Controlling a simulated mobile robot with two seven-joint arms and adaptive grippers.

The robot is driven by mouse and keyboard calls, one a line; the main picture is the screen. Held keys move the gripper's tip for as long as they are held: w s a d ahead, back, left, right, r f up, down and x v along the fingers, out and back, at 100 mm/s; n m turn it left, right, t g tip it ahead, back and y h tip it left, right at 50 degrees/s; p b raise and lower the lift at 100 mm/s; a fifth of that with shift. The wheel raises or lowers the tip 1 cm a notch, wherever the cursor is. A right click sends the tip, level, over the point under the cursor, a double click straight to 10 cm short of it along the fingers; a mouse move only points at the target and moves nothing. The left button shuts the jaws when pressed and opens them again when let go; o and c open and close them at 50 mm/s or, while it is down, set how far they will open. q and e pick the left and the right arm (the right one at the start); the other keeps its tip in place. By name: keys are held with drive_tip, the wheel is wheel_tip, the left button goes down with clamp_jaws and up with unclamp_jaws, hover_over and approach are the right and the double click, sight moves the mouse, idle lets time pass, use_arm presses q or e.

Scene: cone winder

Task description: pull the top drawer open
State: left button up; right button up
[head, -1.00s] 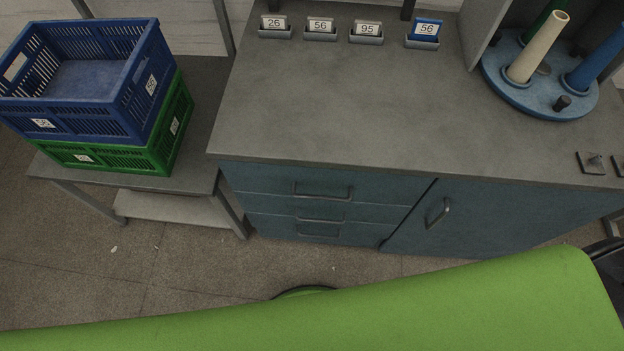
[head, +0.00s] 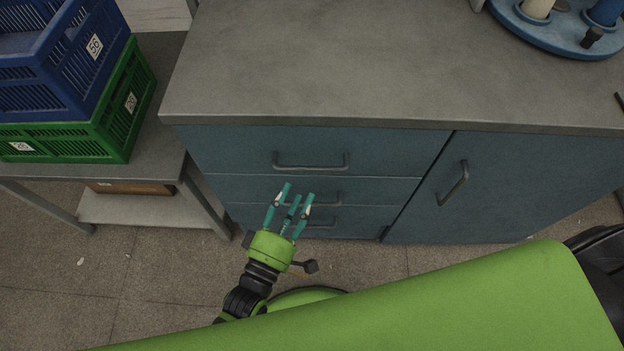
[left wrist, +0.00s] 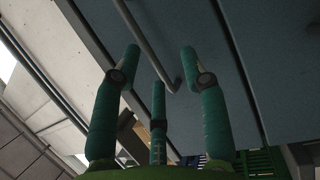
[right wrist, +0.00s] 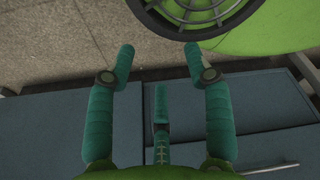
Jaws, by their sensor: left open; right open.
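The top drawer (head: 228,150) is the upper blue-grey front under the worktop, and it is shut. Its grey bar handle (head: 311,168) is fully visible in the head view. My left gripper (head: 297,194) is open and empty. In that view its fingertips lie just below the top handle, overlapping the second drawer and part of its handle. In the left wrist view a bar handle (left wrist: 148,44) shows beyond the open fingers, apart from them; which drawer's it is, I cannot tell. My right gripper (right wrist: 158,58) is open and empty in the right wrist view, outside the head view.
Two lower drawers sit below, and a cupboard door (head: 510,185) with its own handle (head: 453,183) is to the right. The worktop edge (head: 330,122) overhangs the drawers. A side table at left bears a blue crate (head: 40,85) on a green crate (head: 115,125).

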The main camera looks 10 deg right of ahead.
sight(311, 169)
use_arm(q)
drive_tip(key=shift+n+t, duration=0.3)
drive_tip(key=w+d+r, duration=0.1)
drive_tip(key=w+d, duration=0.1)
drive_tip(key=w+d+r, duration=0.2)
drive_tip(key=shift+w, duration=0.1)
drive_tip(key=shift+w+d, duration=0.35)
drive_tip(key=shift+w, duration=0.1)
clamp_jaws()
use_arm(e)
drive_tip(key=shift+s+a+f+g, duration=0.1)
drive_tip(key=shift+s+a+g, duration=0.05)
drive_tip(key=shift+s, duration=0.4)
drive_tip(key=shift+s+a+f+g, duration=0.1)
drive_tip(key=shift+s+g, duration=0.05)
drive_tip(key=shift+s, duration=0.35)
